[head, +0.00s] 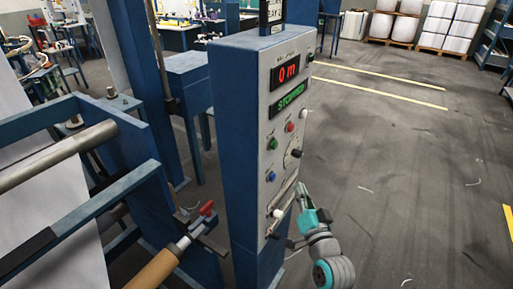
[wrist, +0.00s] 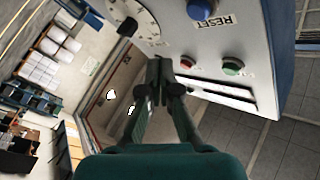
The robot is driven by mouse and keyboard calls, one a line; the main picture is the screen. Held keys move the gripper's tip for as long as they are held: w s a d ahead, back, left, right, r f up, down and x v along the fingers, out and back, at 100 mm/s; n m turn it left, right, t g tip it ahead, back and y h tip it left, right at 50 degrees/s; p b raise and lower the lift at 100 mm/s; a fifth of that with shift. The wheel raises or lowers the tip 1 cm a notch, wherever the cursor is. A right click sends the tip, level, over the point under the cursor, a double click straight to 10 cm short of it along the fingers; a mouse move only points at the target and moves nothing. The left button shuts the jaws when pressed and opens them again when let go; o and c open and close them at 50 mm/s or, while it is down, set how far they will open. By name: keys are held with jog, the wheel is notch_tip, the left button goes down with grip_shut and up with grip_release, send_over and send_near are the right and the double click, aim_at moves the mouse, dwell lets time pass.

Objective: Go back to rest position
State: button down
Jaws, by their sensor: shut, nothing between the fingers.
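My gripper (head: 302,190) is at the front of the loom's control cabinet (head: 240,150), low beside its panel. In the wrist view its two dark fingers (wrist: 160,68) are together and hold nothing. The fingertips lie close to the panel face; I cannot tell whether they touch it. The panel has a red "0 m" display (head: 286,71) and a green "STOPPED" display (head: 288,101). Below are a green button (head: 272,143), a red button (head: 289,127), a dial (head: 293,153) and a blue button (head: 270,176), labelled RESET in the wrist view (wrist: 200,8).
The loom frame with a steel roller (head: 60,155) and a red-handled part (head: 206,208) stands left of the cabinet. Open floor (head: 400,170) with yellow lines lies to the right. Pallets of white rolls (head: 395,27) stand far back.

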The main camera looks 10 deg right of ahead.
jog(key=shift+f, duration=0.1)
jog(key=s+a+f+n+g, duration=0.1)
jog(key=s+a+f, duration=0.1)
jog(key=s+f, duration=0.65)
jog(key=s+a+f+n+g, duration=0.15)
jog(key=s+f, duration=0.25)
jog(key=s, duration=0.9)
jog(key=s+a+r+n+g, duration=0.1)
jog(key=s+n, duration=0.1)
jog(key=s, duration=1)
jog(key=s+a+r+n+g, duration=0.1)
jog(key=s+n, duration=0.2)
jog(key=s, duration=0.9)
jog(key=shift+r, duration=0.4)
